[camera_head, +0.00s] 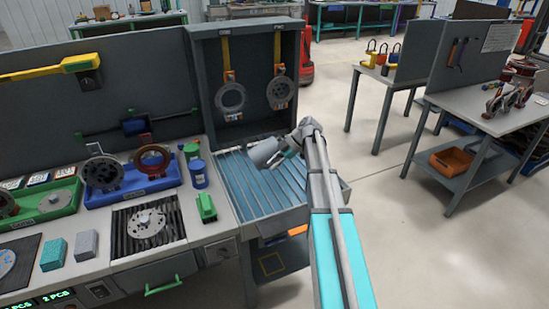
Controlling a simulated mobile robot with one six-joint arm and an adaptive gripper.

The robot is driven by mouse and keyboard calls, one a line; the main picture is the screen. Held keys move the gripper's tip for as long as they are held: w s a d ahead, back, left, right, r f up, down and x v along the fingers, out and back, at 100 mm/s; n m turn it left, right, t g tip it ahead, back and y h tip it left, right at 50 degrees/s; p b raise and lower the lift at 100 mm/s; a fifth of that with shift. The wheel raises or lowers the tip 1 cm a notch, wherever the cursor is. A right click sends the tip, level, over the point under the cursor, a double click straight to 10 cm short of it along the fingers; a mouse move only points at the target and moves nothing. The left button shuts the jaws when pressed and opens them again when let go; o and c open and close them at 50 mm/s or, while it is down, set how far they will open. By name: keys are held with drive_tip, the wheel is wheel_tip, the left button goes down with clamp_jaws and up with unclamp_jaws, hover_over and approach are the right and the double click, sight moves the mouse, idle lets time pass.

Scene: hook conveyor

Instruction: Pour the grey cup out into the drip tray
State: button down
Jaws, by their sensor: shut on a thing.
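The grey cup (264,152) is in the middle of the camera_head view, strongly tilted, over the far part of a blue slatted tray (247,203), which looks like the drip tray. My gripper (281,157) is shut on the cup from its right side. Whether the cup's mouth faces left, and whether anything is in it or coming out, is too small to tell. My arm hides part of the tray's right side.
A grey cabinet with two hanging discs (231,97) (280,92) stands behind the tray. A blue-green canister (198,173) and a green block (206,208) stand left of the tray. Open floor (375,220) lies to the right.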

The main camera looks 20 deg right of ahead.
drive_tip(key=shift+r+h+p, duration=0.8)
drive_tip(key=shift+p, duration=0.3)
drive_tip(key=shift+s+d, duration=0.1)
drive_tip(key=shift+h, duration=0.3)
drive_tip(key=shift+r+p, duration=0.1)
drive_tip(key=shift+p, duration=0.4)
drive_tip(key=shift+a+r+h+p, duration=0.3)
drive_tip(key=shift+a+h+p, duration=0.2)
drive_tip(key=shift+h+p, duration=0.3)
drive_tip(key=h+p, duration=0.1)
drive_tip(key=a+h+p, duration=0.1)
drive_tip(key=shift+a+r+n+h, duration=0.15)
drive_tip(key=shift+r+n+h, duration=0.15)
drive_tip(key=shift+r, duration=0.1)
drive_tip(key=h, duration=0.1)
drive_tip(key=a+h+p, duration=0.1)
drive_tip(key=shift+a+r+h, duration=0.15)
drive_tip(key=shift+r+h, duration=0.05)
drive_tip(key=shift+h, duration=0.2)
drive_tip(key=shift+a+h+b, duration=0.25)
drive_tip(key=shift+a+h, duration=0.35)
drive_tip(key=shift+h, duration=0.45)
drive_tip(key=shift+a+h+b, duration=0.25)
drive_tip(key=shift+a+h, duration=0.3)
drive_tip(key=shift+h, duration=0.5)
